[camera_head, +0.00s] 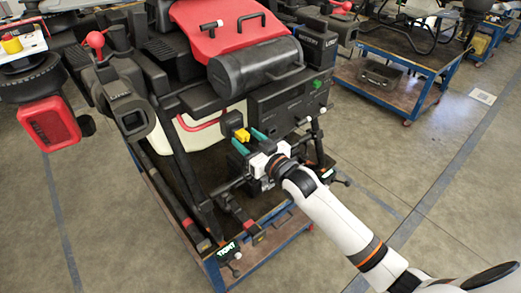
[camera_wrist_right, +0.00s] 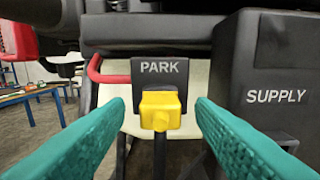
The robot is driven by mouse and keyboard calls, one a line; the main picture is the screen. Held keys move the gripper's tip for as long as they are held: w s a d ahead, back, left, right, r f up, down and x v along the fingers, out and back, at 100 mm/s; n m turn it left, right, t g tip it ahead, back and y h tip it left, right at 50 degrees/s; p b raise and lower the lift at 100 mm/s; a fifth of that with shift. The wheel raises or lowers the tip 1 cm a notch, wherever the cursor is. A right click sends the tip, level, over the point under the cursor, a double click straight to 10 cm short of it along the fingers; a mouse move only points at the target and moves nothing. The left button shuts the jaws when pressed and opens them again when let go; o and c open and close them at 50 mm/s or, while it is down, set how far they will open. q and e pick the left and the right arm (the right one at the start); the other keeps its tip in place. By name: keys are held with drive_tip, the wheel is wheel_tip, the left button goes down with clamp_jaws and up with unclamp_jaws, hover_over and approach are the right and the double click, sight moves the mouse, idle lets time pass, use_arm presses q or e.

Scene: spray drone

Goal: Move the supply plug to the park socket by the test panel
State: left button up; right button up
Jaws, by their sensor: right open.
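The yellow plug (camera_wrist_right: 160,110) sits at the black park socket panel marked PARK (camera_wrist_right: 160,70) in the right wrist view, with a dark cable or post below it. It also shows as a small yellow block in the head view (camera_head: 242,134). My right gripper (camera_head: 250,141) is open, its teal fingers (camera_wrist_right: 75,145) on either side of the plug with a gap on both sides. A dark box marked SUPPLY (camera_wrist_right: 275,95) stands to the right in the wrist view; its socket is not clearly visible. My left gripper is not in view.
The drone's black frame and red cover (camera_head: 225,25) rise behind the plug. A black cylinder (camera_head: 255,67) lies above the gripper. A red bar (camera_wrist_right: 105,75) is left of the park panel. A blue-edged cart (camera_head: 395,75) stands at the upper right; floor on the right is clear.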

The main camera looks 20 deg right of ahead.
drive_tip(key=b+v, duration=0.2)
drive_tip(key=v, duration=0.9)
drive_tip(key=shift+b, duration=0.3)
drive_tip(key=d+f+m+g+h+b, duration=0.1)
drive_tip(key=d+f+g+h, duration=0.15)
drive_tip(key=f, duration=0.95)
drive_tip(key=d+f+m+g+h, duration=0.1)
drive_tip(key=d+f, duration=0.2)
drive_tip(key=f, duration=0.9)
drive_tip(key=s+d+f+g+h, duration=0.15)
drive_tip(key=s+f, duration=0.25)
drive_tip(key=f, duration=0.4)
drive_tip(key=s+f+g+h, duration=0.1)
drive_tip(key=s+f+g, duration=0.3)
drive_tip(key=f, duration=0.5)
drive_tip(key=s+a+f+g, duration=0.1)
drive_tip(key=s+f+g, duration=0.1)
drive_tip(key=s+f, duration=0.5)
drive_tip(key=s+a+f+g+b, duration=0.1)
drive_tip(key=s+f, duration=0.6)
drive_tip(key=s, duration=0.9)
drive_tip(key=s+a+f+g+b, duration=0.1)
drive_tip(key=s+a+f+g, duration=0.1)
drive_tip(key=s+f+g, duration=0.2)
drive_tip(key=s+f, duration=0.3)
drive_tip(key=s, duration=0.4)
drive_tip(key=shift+s+f, duration=0.25)
